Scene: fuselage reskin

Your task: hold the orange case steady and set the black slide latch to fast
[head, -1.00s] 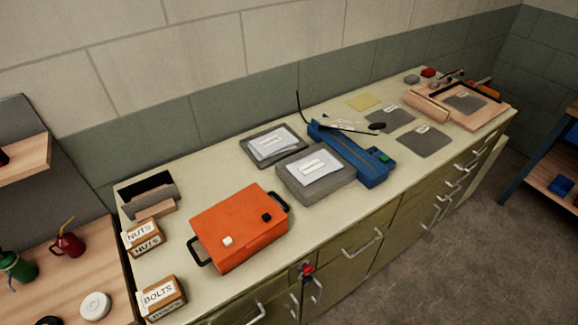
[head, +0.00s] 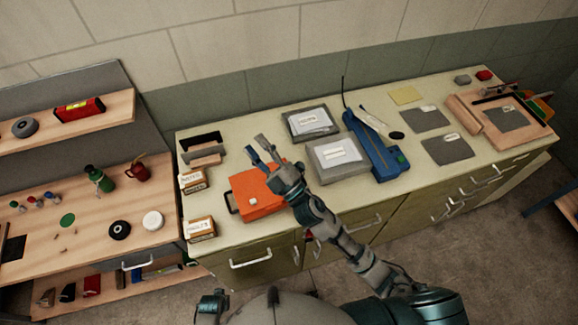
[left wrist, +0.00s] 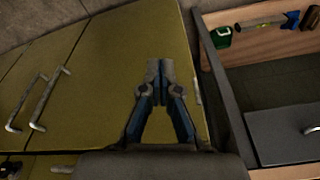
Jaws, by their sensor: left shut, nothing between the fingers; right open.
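The orange case (head: 258,194) lies on the pale bench top. A small white block (head: 253,201) shows on its top. The black block seen on the case earlier is now hidden behind my right arm. My right gripper (head: 261,150) is open and empty; in the head view its fingers overlap the far edge of the case. I cannot tell whether it touches the case. My left gripper (left wrist: 159,66) is shut and empty, in front of the olive cabinet doors in the left wrist view. In the head view its fingers do not show.
Boxes labelled nuts (head: 194,182) and bolts (head: 201,229) stand left of the case. A grey slab with papers (head: 338,158) and a blue tool (head: 376,150) lie to its right. A wooden side bench (head: 85,225) with cans stands at the left. Cabinet handles (head: 250,262) stick out below.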

